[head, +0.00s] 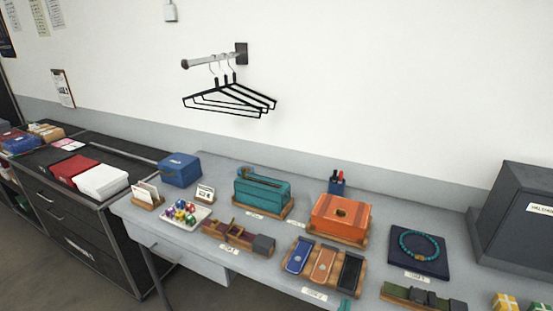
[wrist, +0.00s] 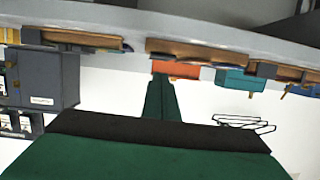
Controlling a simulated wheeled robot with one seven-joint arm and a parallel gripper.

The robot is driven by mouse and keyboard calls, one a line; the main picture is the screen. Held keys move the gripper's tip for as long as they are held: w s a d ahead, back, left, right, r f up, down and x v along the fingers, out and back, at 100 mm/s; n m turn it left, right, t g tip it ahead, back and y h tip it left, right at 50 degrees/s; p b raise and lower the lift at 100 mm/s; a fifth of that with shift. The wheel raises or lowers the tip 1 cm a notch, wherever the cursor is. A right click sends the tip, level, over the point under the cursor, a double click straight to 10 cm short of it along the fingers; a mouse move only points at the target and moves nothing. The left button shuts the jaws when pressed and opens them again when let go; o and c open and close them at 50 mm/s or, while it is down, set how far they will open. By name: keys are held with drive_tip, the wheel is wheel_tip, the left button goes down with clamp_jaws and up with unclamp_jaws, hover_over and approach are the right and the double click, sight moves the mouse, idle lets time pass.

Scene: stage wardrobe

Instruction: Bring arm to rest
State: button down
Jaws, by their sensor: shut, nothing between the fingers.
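My gripper (wrist: 162,80) shows in the wrist view, its two green fingers together and nothing between them. The wrist view is upside down, with the table edge across its top. The fingertips point toward the orange box (wrist: 176,70), but I cannot tell the gap. In the head view the orange box (head: 341,216) sits on a wooden base on the grey table (head: 222,178). My arm is not clearly in the head view; a small teal bit shows at its bottom edge.
A teal box (head: 262,191), a tray with blue, orange and black cases (head: 323,264), a necklace pad (head: 418,250) and a dark grey cabinet (head: 515,220) crowd the table. Black hangers (head: 230,97) hang from a wall rail. A blue box (head: 180,170) stands at the left.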

drive_tip(key=s+a+f+n+y, duration=0.2)
drive_tip(key=s+a+f+y, duration=0.1)
drive_tip(key=s+a+f, duration=1)
drive_tip(key=s+a+r+n+y, duration=0.1)
drive_tip(key=s, duration=0.8)
drive_tip(key=s+a+n+t+y, duration=0.1)
drive_tip(key=s+a, duration=0.1)
drive_tip(key=s, duration=0.7)
drive_tip(key=shift+a+r+n+y, duration=0.25)
drive_tip(key=shift+r+n+y, duration=0.05)
drive_tip(key=shift+r, duration=0.05)
